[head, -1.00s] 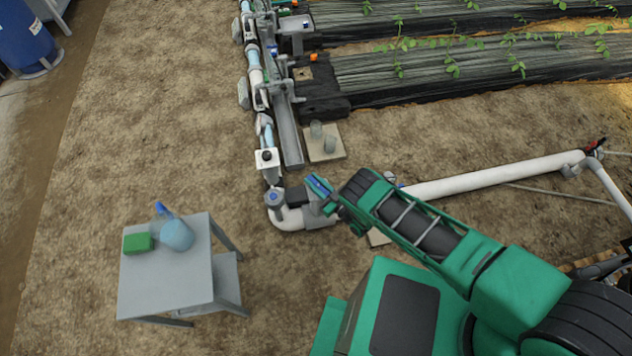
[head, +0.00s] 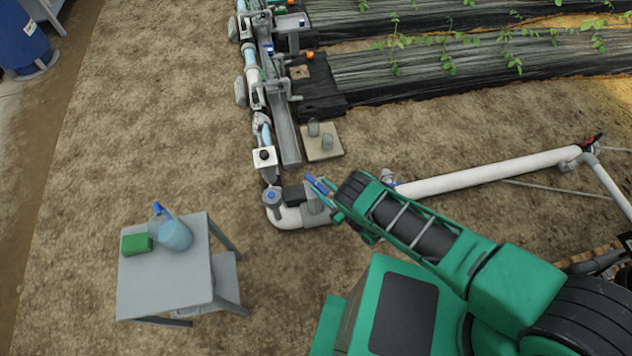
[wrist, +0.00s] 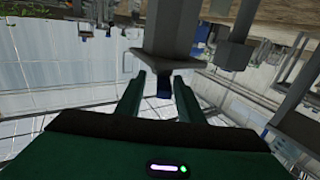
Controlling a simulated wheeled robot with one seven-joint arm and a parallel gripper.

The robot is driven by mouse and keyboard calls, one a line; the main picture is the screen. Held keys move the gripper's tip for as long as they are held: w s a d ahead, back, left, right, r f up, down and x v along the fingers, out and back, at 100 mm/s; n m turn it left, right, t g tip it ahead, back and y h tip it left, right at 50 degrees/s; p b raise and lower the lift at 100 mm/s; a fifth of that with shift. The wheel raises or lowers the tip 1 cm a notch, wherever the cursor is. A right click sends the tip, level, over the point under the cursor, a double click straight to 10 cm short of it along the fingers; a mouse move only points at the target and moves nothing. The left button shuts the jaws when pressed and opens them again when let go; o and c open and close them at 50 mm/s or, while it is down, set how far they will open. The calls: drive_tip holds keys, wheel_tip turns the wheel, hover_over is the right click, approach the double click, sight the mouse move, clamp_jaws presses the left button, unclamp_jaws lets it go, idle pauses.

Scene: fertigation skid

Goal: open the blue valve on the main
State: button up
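The blue valve handle (head: 318,186) shows as a small blue bar above the grey fitting near the pipe elbow. It also shows as a blue piece (wrist: 163,87) between my fingers in the wrist view. My gripper (head: 324,191) is at the handle, with its green fingers partly overlapping it. In the wrist view my gripper (wrist: 160,82) has its two fingers apart, one on each side of the blue piece, with gaps visible. A grey block (wrist: 175,40) lies just beyond the fingertips. Contact with the handle cannot be told. The valve body is partly hidden by my arm.
A white pipe (head: 490,176) runs right to a red-handled valve (head: 594,140). Another pipe line with fittings (head: 258,100) runs up the picture. A grey table (head: 165,285) with a blue jug (head: 175,234) and green box (head: 136,243) stands left. Soil between is clear.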

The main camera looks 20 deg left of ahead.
drive_tip(key=shift+v, duration=2.4)
